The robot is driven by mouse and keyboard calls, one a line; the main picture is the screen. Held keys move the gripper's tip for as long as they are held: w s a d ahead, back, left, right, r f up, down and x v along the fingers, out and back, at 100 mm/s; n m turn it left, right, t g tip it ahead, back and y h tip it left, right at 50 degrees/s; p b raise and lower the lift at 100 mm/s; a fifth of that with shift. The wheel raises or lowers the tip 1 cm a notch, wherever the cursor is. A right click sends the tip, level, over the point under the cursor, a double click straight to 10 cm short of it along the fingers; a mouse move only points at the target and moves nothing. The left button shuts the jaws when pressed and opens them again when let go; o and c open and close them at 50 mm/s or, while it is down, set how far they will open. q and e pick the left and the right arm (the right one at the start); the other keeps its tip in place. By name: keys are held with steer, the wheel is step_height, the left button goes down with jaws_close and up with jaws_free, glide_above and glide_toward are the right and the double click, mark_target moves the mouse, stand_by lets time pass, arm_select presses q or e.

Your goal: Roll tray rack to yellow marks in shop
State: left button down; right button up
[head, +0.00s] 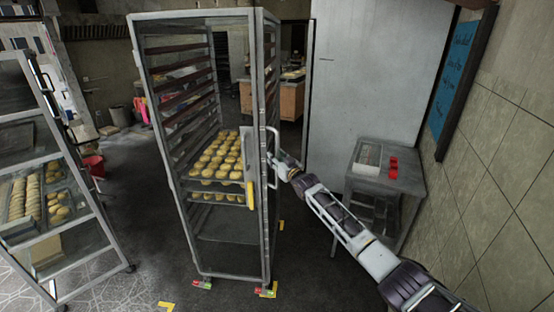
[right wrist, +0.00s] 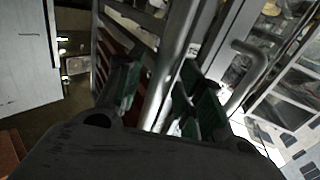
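The tall metal tray rack (head: 262,100) stands upright in the middle of the head view. It holds trays of buns (head: 215,165) at mid height. Its front casters touch the dark floor. A yellow corner mark (head: 268,292) lies at its front right caster. Another yellow mark (head: 166,306) lies on the floor left of and nearer than its front left caster, and a third (head: 281,225) lies behind on the right. My right gripper (head: 276,162) is at the rack's right-side handle (head: 270,143). In the right wrist view its fingers (right wrist: 162,98) close around a metal bar. My left gripper is out of view.
A second rack (head: 88,222) with bread trays stands at the left. A small metal table (head: 400,178) with red items stands at the right, before a large pale panel (head: 365,75). A tiled wall (head: 495,170) bounds the right. Open floor lies between the racks.

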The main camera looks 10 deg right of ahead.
steer(key=shift+s, duration=0.1)
stand_by(0.3)
steer(key=v, duration=1.1)
steer(key=shift+s+d, duration=0.2)
steer(key=shift+s, duration=0.15)
stand_by(0.4)
steer(key=shift+a, duration=0.1)
stand_by(0.4)
